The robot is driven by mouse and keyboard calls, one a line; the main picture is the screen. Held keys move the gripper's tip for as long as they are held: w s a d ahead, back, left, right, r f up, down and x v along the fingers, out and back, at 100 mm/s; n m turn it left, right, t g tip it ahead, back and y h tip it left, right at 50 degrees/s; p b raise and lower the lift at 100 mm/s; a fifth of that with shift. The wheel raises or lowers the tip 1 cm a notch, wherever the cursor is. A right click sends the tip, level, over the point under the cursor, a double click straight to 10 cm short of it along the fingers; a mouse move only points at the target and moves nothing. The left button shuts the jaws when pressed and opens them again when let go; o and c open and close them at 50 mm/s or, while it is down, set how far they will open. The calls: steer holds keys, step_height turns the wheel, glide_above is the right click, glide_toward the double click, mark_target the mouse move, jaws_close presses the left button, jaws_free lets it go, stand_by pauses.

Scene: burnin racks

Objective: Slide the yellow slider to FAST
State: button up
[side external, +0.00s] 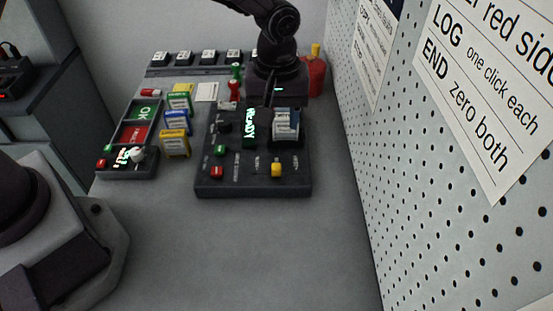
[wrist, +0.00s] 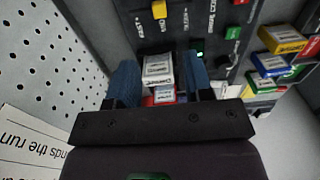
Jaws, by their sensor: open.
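The yellow slider (side external: 276,170) is a small knob at the near right part of the dark panel (side external: 245,188). In the wrist view the yellow slider (wrist: 159,10) is at the top edge, beyond my fingertips. My gripper (side external: 269,108) hangs over the far right part of the panel, apart from the yellow slider. In the wrist view my gripper (wrist: 160,68) has its two blue fingers spread, with a white-labelled box (wrist: 158,70) showing between them.
A red knob (side external: 216,172) and a green knob (side external: 220,150) are on the panel's left side, near a lit READY display (side external: 250,127). Coloured boxes (side external: 176,145) and a dark tray (side external: 128,176) stand left. A pegboard wall (side external: 400,190) rises right. The front table is clear.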

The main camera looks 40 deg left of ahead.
mark_target(277, 161)
step_height(277, 161, down, 12)
steer(key=shift+r, duration=0.15)
stand_by(0.3)
